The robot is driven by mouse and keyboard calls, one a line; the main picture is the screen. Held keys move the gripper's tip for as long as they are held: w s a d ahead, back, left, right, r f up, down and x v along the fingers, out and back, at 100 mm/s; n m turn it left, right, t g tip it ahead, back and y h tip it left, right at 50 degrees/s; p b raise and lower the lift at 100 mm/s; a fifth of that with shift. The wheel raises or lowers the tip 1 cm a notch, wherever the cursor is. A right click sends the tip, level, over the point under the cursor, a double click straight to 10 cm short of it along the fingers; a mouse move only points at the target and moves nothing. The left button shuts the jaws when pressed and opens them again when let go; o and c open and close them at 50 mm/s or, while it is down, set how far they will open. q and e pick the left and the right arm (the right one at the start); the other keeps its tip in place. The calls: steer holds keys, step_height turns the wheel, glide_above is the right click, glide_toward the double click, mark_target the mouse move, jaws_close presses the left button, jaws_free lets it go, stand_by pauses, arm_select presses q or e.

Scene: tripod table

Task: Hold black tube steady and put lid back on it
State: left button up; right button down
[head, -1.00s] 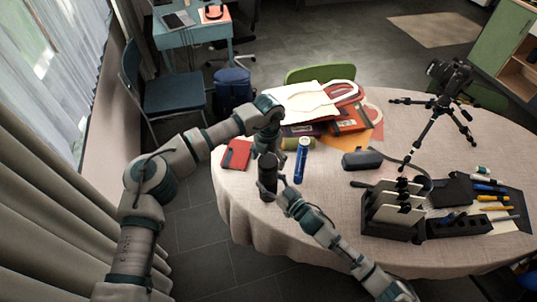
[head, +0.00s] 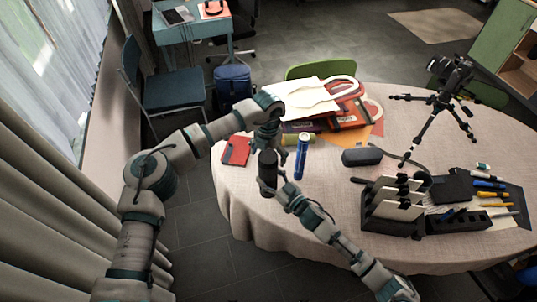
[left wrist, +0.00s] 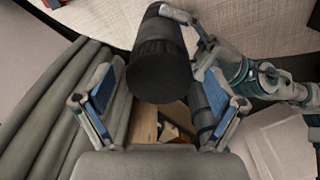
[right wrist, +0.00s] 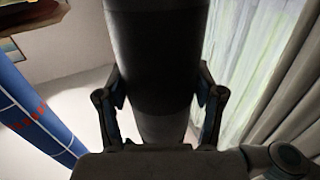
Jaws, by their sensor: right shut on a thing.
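The black tube (head: 267,173) stands upright near the table's left edge. Its dark lid (left wrist: 161,76) caps the end facing my left wrist camera and looks seated, with a faint seam. In the right wrist view the tube (right wrist: 155,60) fills the middle. My right gripper (head: 279,190) is shut on the tube from the side; its fingers (right wrist: 160,97) press on both sides. My left gripper (head: 270,146) is just above the tube's top. Its blue-padded fingers (left wrist: 159,92) are spread wide, with gaps on both sides of the lid.
A red notebook (head: 236,151) lies to the left. Bags and folders (head: 340,118) are behind. A dark case (head: 362,157), tripod (head: 437,118) and black organizer (head: 390,225) occupy the right.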

arm_select(q)
step_height(320, 180, up, 12)
stand_by(0.6)
steer(key=shift+w, duration=0.1)
arm_select(e)
steer(key=shift+c, duration=0.3)
jaws_free()
steer(key=v, duration=1.2)
steer(key=shift+w+f, duration=0.1)
